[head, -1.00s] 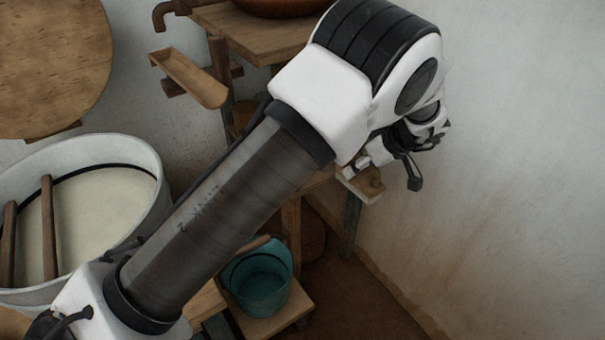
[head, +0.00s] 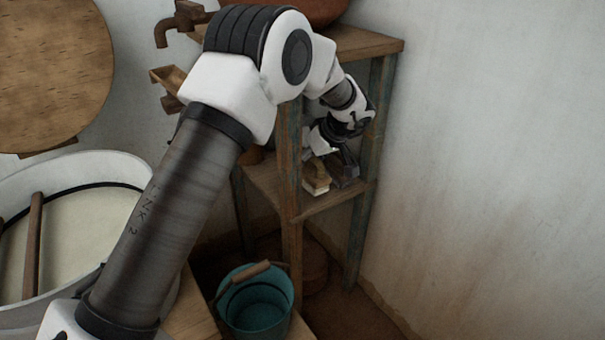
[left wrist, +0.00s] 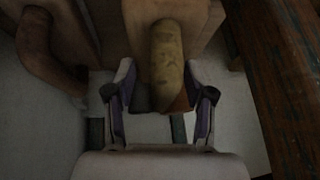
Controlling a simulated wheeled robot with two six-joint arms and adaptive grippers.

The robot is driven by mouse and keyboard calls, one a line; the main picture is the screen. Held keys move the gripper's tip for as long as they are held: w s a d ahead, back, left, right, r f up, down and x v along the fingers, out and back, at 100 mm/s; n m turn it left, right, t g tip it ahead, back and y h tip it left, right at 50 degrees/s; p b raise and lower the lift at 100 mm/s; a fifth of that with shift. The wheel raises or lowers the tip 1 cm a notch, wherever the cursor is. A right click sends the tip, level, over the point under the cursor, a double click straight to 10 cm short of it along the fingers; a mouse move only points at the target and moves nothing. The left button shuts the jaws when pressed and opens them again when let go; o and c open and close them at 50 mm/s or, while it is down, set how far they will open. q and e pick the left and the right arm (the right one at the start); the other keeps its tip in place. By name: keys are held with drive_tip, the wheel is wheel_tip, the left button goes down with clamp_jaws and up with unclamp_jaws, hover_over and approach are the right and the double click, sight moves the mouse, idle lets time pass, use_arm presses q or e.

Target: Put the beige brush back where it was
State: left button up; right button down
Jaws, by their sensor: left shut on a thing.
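My left gripper (head: 332,172) is at the middle shelf of the wooden stand. In the left wrist view my left gripper (left wrist: 163,105) has its fingers closed on either side of a pale beige rounded handle, part of the beige brush (left wrist: 166,55). In the head view the brush (head: 315,176) shows as a small wooden block with a pale underside, just left of the fingers, over the shelf's front edge. I cannot tell whether it touches the shelf. A darker brown curved piece (left wrist: 42,50) is beside it in the wrist view. My right gripper is out of view.
The stand has a front post (head: 289,170) close left of the gripper and a middle shelf (head: 340,196). A brown pot (head: 330,8) stands on top. A teal bucket (head: 258,300) is below. A white tub (head: 75,235) is at left. The wall at right is bare.

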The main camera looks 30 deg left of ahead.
sight(305, 166)
use_arm(q)
drive_tip(key=shift+a+f+b, duration=0.2)
drive_tip(key=shift+a+b, duration=0.15)
drive_tip(key=shift+a, duration=0.65)
wheel_tip(305, 166, down, 3)
drive_tip(key=shift+r, duration=0.15)
drive_tip(key=shift+c, duration=0.5)
drive_tip(key=o, duration=1.3)
drive_tip(key=shift+o, duration=0.2)
